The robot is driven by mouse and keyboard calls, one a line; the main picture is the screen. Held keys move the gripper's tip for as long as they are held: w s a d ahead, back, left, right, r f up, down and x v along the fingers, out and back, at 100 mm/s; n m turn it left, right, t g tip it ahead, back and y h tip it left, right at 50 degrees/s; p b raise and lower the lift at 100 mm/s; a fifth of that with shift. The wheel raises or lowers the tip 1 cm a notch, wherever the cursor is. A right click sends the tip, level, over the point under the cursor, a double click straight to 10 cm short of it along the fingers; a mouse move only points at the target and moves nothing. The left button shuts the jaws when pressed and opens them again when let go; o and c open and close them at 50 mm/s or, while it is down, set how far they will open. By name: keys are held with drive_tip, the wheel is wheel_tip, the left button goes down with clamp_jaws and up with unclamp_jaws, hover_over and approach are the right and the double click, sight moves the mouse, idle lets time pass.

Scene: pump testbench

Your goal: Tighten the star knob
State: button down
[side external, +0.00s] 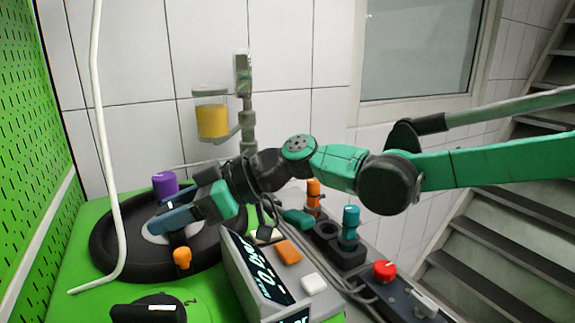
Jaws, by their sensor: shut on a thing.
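My gripper (166,222) reaches down from the right over a round black plate (105,250) with a pale grey centre. Its blue-grey fingers are shut at that centre. They appear to hold the star knob there, but the fingers hide the knob and I cannot make out its shape. A small orange knob-like part (182,258) on a dark mount shows just below the fingers, at the plate's front edge. I cannot tell whether the gripper touches it.
A purple cylinder (165,183) stands behind the gripper. A display box (262,272) with orange and white buttons is close on the right; a black rotary knob (150,308) is in front. A white hose (95,130) runs along the left. A yellow-filled cup (212,120) hangs behind.

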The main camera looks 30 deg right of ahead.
drive_tip(key=shift+m+t, duration=0.3)
drive_tip(key=shift+t, duration=0.2)
drive_tip(key=shift+c, duration=1.6)
unclamp_jaws()
drive_tip(key=shift+v, duration=2.8)
drive_tip(key=shift+r, duration=0.1)
